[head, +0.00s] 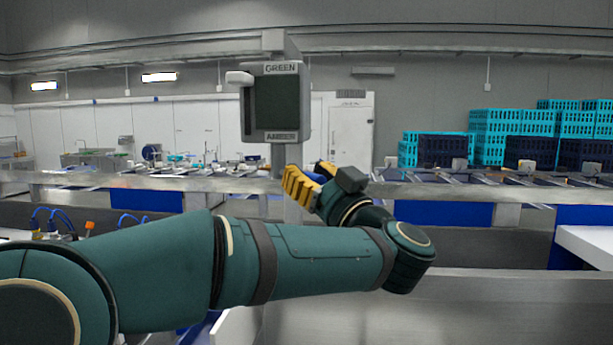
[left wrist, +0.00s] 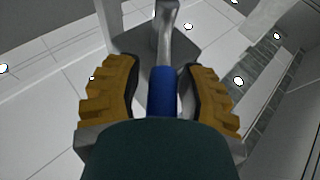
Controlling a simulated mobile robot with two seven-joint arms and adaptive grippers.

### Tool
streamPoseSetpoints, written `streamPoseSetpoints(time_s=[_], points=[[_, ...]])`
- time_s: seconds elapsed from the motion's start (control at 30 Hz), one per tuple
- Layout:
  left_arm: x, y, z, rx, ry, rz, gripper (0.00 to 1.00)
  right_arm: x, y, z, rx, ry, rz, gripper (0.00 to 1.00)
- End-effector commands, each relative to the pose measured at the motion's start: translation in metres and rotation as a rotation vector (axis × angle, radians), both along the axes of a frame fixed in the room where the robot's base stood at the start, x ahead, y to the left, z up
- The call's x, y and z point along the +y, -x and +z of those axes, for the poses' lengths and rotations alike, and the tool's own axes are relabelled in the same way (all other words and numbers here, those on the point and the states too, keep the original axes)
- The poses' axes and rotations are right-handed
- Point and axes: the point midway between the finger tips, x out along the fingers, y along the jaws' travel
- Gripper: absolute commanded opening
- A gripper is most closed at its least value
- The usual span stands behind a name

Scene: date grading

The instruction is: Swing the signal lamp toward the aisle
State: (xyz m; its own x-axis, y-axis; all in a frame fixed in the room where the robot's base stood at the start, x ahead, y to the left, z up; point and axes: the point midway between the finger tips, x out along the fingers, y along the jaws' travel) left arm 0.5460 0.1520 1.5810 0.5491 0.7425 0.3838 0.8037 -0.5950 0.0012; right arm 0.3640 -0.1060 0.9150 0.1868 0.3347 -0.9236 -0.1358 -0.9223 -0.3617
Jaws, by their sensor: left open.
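The signal lamp (head: 304,103) is a grey box with a dark face, labelled GREEN above and AMBER below, in the middle of the head view. A pale knob (head: 239,78) sticks out at its upper left, and a grey post shows below it. My left gripper (head: 311,177), with yellow ribbed fingers, is just below and right of the lamp. In the left wrist view it is open (left wrist: 162,78), with a blue grip (left wrist: 162,92) on a grey bar (left wrist: 166,35) between its fingers. Gaps show on both sides of the grip. My right gripper is out of view.
A metal conveyor rail (head: 450,188) runs across behind my left arm. Turquoise crates (head: 497,122) and dark blue crates stand at the right. A white door (head: 350,135) is in the back wall. A white ledge (head: 590,244) juts in at the right edge.

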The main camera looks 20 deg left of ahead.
Motion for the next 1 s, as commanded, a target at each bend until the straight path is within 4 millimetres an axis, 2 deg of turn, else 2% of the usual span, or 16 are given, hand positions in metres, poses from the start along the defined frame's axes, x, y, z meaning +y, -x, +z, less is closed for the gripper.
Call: streamPoseSetpoints(time_s=[0.3, 0.47, 0.67, 0.9, 1.0], points=[[0.001, 0.000, -0.001, 0.001, 0.000, 0.004, 0.54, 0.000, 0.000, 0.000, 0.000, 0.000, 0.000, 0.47], [-0.006, 0.004, -0.004, 0.002, 0.001, 0.002, 0.54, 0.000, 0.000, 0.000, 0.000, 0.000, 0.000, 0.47], [-0.033, 0.023, -0.017, 0.003, -0.001, -0.002, 0.54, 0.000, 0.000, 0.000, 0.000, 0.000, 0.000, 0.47], [-0.073, 0.053, -0.038, 0.002, -0.001, -0.003, 0.54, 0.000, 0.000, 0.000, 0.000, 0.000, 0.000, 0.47], [-0.080, 0.058, -0.040, 0.002, -0.001, -0.002, 0.54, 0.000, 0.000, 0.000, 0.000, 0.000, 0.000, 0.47]])
